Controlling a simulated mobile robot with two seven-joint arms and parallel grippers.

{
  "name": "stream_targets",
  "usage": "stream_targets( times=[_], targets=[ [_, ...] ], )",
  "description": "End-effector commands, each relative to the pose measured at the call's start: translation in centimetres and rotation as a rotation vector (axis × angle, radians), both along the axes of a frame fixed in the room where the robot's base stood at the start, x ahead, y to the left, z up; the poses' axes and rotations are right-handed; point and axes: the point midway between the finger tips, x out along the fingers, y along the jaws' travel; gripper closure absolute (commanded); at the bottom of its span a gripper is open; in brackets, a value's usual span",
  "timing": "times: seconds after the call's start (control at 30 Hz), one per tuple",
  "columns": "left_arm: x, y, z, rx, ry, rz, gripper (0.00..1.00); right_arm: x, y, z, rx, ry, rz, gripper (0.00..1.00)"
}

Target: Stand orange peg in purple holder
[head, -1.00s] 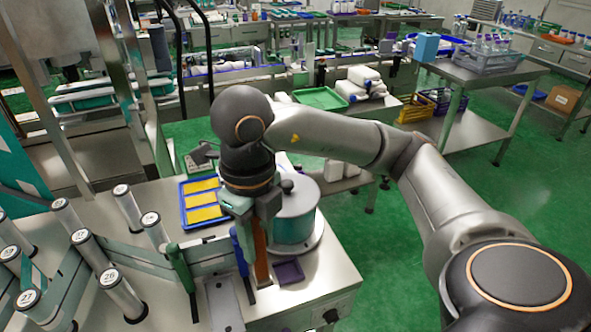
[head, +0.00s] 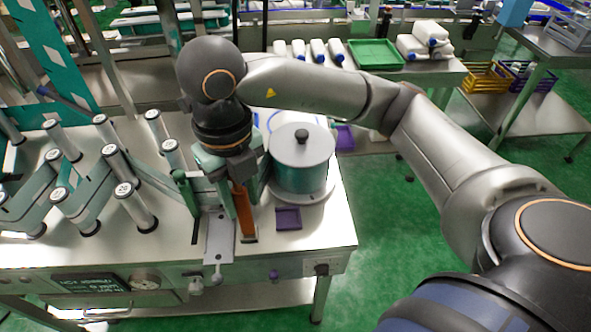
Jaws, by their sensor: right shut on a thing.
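The orange peg (head: 245,216) stands nearly upright, leaning slightly, above the front of the machine table. My right gripper (head: 241,186) points down from above and is shut on the peg's upper part. The peg's lower end is close to the table top; I cannot tell whether it touches. The purple holder (head: 288,218) is a small, square, shallow piece on the table just right of the peg, apart from it and empty. My left gripper is not in view.
A lidded teal drum (head: 300,165) stands right behind the holder. A grey metal plate (head: 219,238) lies left of the peg. Several numbered rollers (head: 133,207) with a teal band fill the left side. The table's front edge is close to the holder.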

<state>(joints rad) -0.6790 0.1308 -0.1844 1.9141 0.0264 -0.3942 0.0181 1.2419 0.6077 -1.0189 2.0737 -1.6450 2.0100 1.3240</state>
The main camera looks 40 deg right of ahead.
Motion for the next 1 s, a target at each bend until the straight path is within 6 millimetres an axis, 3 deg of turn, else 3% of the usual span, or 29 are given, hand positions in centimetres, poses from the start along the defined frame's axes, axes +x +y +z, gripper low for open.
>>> stream_targets(
  times=[0.17,0.27,0.6,0.8,1.0],
  targets=[
    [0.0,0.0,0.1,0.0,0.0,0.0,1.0,0.1,0.4,0.0,0.0,-0.001,-0.007,1.0],
    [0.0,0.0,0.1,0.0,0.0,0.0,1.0,0.6,-0.4,-0.4,0.001,0.0,-0.013,1.0],
    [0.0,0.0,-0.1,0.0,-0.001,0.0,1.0,3.8,-7.8,-4.2,0.0,0.004,-0.017,1.0],
    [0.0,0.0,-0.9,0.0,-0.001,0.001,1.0,5.0,-10.3,-7.7,0.001,0.004,-0.011,1.0],
    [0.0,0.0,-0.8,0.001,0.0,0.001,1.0,5.6,-11.5,-9.0,-0.001,0.0,-0.009,1.0]
  ],
)
